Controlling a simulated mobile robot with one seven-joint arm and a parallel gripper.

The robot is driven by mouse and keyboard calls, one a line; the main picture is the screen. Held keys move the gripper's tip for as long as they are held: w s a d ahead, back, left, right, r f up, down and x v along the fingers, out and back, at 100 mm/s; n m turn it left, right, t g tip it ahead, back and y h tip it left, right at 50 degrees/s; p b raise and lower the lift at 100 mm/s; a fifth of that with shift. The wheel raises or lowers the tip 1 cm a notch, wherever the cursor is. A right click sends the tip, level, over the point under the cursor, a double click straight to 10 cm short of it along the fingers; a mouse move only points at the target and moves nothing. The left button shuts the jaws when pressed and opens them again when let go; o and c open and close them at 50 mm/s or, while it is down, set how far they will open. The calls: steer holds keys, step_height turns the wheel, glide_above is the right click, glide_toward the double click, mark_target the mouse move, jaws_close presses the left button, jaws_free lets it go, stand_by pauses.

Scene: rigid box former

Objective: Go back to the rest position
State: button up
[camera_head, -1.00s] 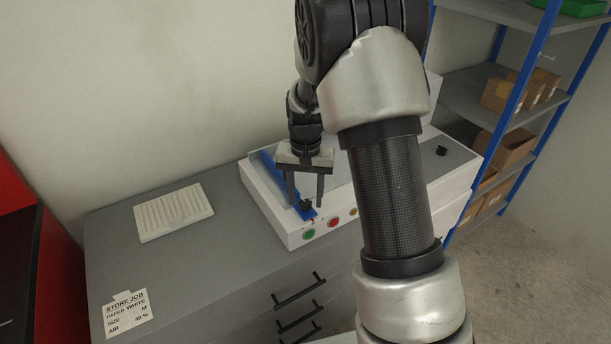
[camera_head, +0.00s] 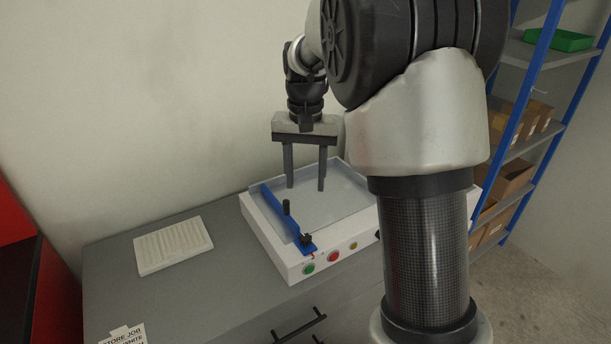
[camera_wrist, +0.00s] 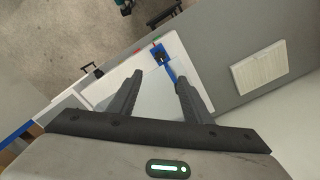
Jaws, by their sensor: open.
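My gripper (camera_head: 305,182) is open and empty, with its two dark fingers pointing down above the white box former machine (camera_head: 262,233). It is clear of the machine's surface. The machine has a blue bar (camera_head: 281,213) with black knobs along its left side, and green, red and yellow buttons on its front. My arm hides the machine's right part. In the wrist view the open fingers (camera_wrist: 155,82) show with nothing between them, and the machine and its blue bar (camera_wrist: 161,55) lie beyond them.
The machine stands on a grey cabinet top (camera_head: 190,295). A white ribbed panel (camera_head: 173,245) lies left of it, and a printed job card (camera_head: 122,336) at the front left. Blue-framed shelves (camera_head: 545,80) with cardboard boxes and a green bin (camera_head: 560,40) stand at the right. A wall is behind.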

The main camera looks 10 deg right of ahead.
steer(key=s+r+n+t+p, duration=0.2)
steer(key=s+r, duration=0.5)
steer(key=s, duration=0.5)
steer(key=s+r+n+t+p, duration=0.2)
steer(key=s+r, duration=0.4)
steer(key=s, duration=0.6)
steer(key=shift+s+a+r+t+p, duration=0.2)
steer(key=shift+s+r+t+p, duration=0.15)
steer(key=shift+t+p, duration=0.55)
